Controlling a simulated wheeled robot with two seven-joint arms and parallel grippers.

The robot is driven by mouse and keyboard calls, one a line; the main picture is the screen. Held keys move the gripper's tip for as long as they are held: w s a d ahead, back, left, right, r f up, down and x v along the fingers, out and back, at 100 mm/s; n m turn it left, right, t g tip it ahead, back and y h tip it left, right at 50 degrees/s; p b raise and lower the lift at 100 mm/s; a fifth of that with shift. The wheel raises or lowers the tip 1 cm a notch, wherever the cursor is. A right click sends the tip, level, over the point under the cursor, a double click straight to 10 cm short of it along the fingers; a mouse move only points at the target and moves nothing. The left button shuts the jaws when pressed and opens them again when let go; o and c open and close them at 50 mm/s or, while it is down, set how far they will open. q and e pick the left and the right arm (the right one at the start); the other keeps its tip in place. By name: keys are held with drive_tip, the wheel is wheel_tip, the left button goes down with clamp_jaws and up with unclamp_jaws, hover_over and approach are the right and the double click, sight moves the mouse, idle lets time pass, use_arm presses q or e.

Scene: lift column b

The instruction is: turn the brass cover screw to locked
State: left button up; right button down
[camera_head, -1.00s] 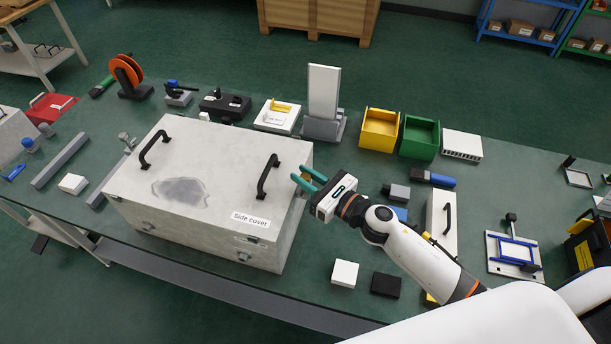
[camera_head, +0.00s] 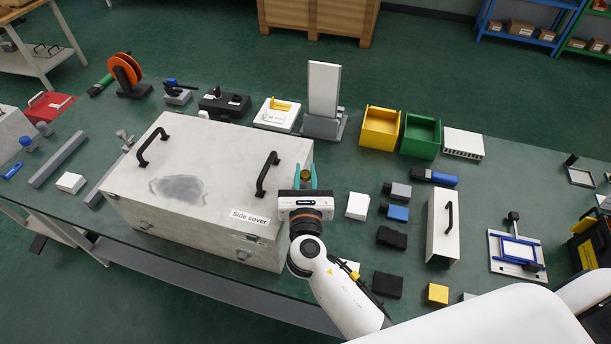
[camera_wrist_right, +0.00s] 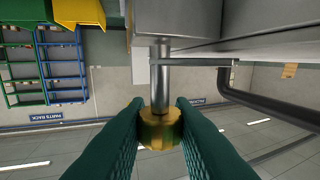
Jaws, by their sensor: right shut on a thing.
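The brass cover screw (camera_head: 305,176) is at the right side of the large grey box marked "Side cover" (camera_head: 215,165). In the right wrist view its round brass head (camera_wrist_right: 159,129) sits at the end of a bare metal shaft (camera_wrist_right: 160,75). My right gripper (camera_head: 305,172) has its green fingers on either side of the head, shut on it. In the head view the fingers point toward the back of the bench, and the gripper body hides part of the box's right edge. No lock marking can be read. My left gripper is out of view.
A black handle (camera_head: 267,174) stands on the box close left of my gripper. A white block (camera_head: 358,206), several small blocks and a white handled panel (camera_head: 442,226) lie to the right. A grey stand with an upright plate (camera_head: 323,100) is behind.

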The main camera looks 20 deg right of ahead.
drive_tip(key=shift+m+g+h+b, duration=0.3)
drive_tip(key=shift+m+g+h, duration=0.4)
drive_tip(key=shift+m+h, duration=0.65)
drive_tip(key=shift+h, duration=0.35)
drive_tip(key=c, duration=1.3)
unclamp_jaws()
drive_tip(key=shift+o, duration=0.2)
drive_tip(key=p+v, duration=0.1)
drive_tip(key=v, duration=1.1)
drive_tip(key=shift+a, duration=0.1)
